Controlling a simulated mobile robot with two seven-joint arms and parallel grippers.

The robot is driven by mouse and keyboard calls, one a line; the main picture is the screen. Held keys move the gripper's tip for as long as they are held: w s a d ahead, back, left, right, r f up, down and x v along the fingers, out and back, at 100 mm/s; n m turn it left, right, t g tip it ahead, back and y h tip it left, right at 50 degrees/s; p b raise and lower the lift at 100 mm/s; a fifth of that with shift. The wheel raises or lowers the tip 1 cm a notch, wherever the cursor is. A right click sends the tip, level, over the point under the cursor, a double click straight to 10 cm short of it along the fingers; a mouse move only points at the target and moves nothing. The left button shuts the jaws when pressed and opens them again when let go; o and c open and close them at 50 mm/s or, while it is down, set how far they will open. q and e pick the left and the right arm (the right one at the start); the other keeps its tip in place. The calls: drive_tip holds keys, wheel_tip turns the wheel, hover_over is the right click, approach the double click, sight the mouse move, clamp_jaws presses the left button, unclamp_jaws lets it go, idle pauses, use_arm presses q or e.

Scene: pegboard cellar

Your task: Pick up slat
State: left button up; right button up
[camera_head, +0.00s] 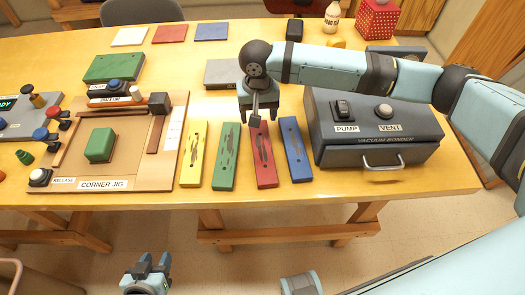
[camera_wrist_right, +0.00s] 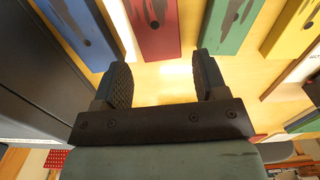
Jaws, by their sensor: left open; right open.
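Several slats lie side by side on the table: yellow (camera_head: 194,158), green (camera_head: 224,165), red (camera_head: 265,165) and blue (camera_head: 296,150), with dark marks on top. My right gripper (camera_head: 257,116) points down over the far end of the red slat. In the right wrist view its jaws (camera_wrist_right: 162,82) are open with bare table between them. The red slat (camera_wrist_right: 154,28) lies just beyond the fingertips, with the blue slat (camera_wrist_right: 72,30) and green slat (camera_wrist_right: 228,25) to either side. My left gripper (camera_head: 150,262) is open and empty, low in front of the table.
A dark vacuum bonder (camera_head: 375,135) stands right of the blue slat. A corner jig (camera_head: 130,172) with a green block (camera_head: 100,144) is left of the yellow slat. A grey block (camera_head: 222,72) lies behind the slats. Coloured tiles (camera_head: 170,34) lie at the back.

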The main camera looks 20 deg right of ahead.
drive_tip(key=f, duration=0.5)
drive_tip(key=shift+w+d+f+b, duration=0.15)
drive_tip(key=shift+w+b, duration=0.05)
drive_tip(key=shift+b, duration=0.15)
drive_tip(key=c, duration=0.7)
drive_tip(key=shift+c, duration=0.2)
